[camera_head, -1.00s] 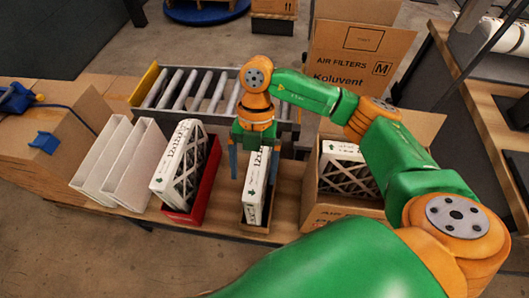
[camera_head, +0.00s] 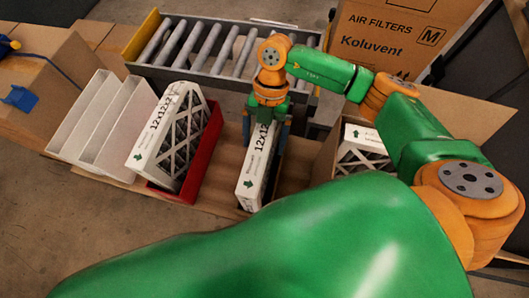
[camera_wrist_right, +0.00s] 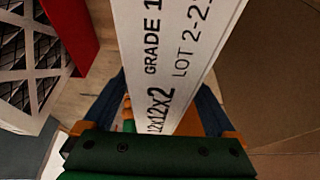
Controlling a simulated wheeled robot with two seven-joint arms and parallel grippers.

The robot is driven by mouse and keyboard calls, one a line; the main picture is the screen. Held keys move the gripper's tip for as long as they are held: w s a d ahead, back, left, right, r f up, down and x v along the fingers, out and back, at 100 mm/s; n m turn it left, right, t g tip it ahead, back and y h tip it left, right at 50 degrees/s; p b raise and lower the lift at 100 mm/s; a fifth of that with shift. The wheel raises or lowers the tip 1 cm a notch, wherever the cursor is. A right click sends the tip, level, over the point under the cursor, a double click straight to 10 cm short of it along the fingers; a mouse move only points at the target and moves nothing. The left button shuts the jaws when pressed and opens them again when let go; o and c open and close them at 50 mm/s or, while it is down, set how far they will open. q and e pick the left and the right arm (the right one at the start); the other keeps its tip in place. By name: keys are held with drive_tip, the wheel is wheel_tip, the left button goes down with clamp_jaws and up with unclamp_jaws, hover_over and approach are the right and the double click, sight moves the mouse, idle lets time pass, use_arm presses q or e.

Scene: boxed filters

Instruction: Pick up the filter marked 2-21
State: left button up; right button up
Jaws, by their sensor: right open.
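A white boxed filter (camera_head: 255,172) stands upright on the bench in the middle of the head view, printed "12x12x2" with a green arrow. In the right wrist view the same filter (camera_wrist_right: 172,50) reads "GRADE 1" and "LOT 2-2", with the last character cut off. My right gripper (camera_head: 266,128) is over the filter's far part, pointing down. In the right wrist view its blue fingers (camera_wrist_right: 160,98) are open, one on each side of the filter; I cannot tell whether they touch it. My left gripper is not in view.
Left of the filter, a red holder (camera_head: 207,160) carries another filter (camera_head: 165,128), with white panels (camera_head: 112,125) further left. A carton (camera_head: 322,160) with a filter (camera_head: 362,148) stands to the right. A roller conveyor (camera_head: 205,52) and the Koluvent carton (camera_head: 385,35) are behind.

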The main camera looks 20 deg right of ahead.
drive_tip(key=shift+x, duration=1.3)
drive_tip(key=shift+f, duration=0.15)
clamp_jaws()
